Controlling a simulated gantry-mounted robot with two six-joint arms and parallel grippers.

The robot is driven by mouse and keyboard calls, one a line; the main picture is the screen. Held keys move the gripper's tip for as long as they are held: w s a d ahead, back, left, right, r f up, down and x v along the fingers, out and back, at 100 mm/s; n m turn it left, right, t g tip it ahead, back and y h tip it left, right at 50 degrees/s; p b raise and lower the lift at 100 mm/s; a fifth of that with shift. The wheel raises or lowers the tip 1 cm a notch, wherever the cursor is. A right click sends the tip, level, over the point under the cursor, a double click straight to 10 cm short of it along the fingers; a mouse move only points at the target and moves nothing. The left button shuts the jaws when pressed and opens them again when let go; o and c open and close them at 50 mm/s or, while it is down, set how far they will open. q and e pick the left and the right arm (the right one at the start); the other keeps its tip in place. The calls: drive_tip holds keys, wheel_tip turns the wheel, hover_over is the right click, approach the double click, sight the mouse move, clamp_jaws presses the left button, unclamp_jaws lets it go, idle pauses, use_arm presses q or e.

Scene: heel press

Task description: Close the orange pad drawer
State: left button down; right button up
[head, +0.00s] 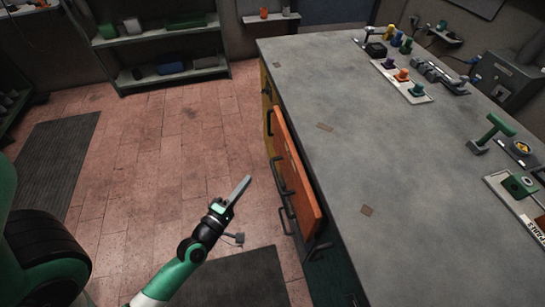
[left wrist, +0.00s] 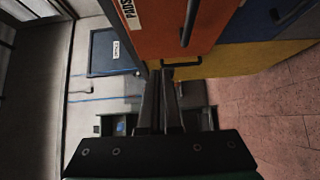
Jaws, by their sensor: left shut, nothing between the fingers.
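The orange pad drawer (head: 298,170) is on the left side of the workbench in the head view. Its front stands out from the bench edge, so it looks partly open. In the left wrist view its orange front (left wrist: 165,40) shows at the top, with a white label reading PADS and a dark bar handle (left wrist: 187,25). My left gripper (head: 242,187) is shut and empty, to the left of the drawer front and apart from it. Its closed fingers (left wrist: 160,85) point toward the drawer area in the left wrist view. My right gripper is not in view.
The grey workbench top (head: 340,120) has tools and parts along its far right side. Yellow (left wrist: 235,62) and blue (left wrist: 245,22) fronts adjoin the orange one. A shelf (head: 160,75) stands at the back left.

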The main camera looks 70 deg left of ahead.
use_arm(q)
drive_tip(key=p+x, duration=0.1)
drive_tip(key=x, duration=0.3)
drive_tip(key=w+d+p+x, duration=0.1)
drive_tip(key=x, duration=0.4)
drive_tip(key=d+p+x, duration=0.1)
drive_tip(key=x, duration=0.3)
drive_tip(key=shift+w+r+p, duration=0.3)
drive_tip(key=shift+w+p, duration=0.05)
drive_tip(key=shift+w, duration=0.05)
drive_tip(key=shift+w+f, duration=0.15)
drive_tip(key=shift+w, duration=0.2)
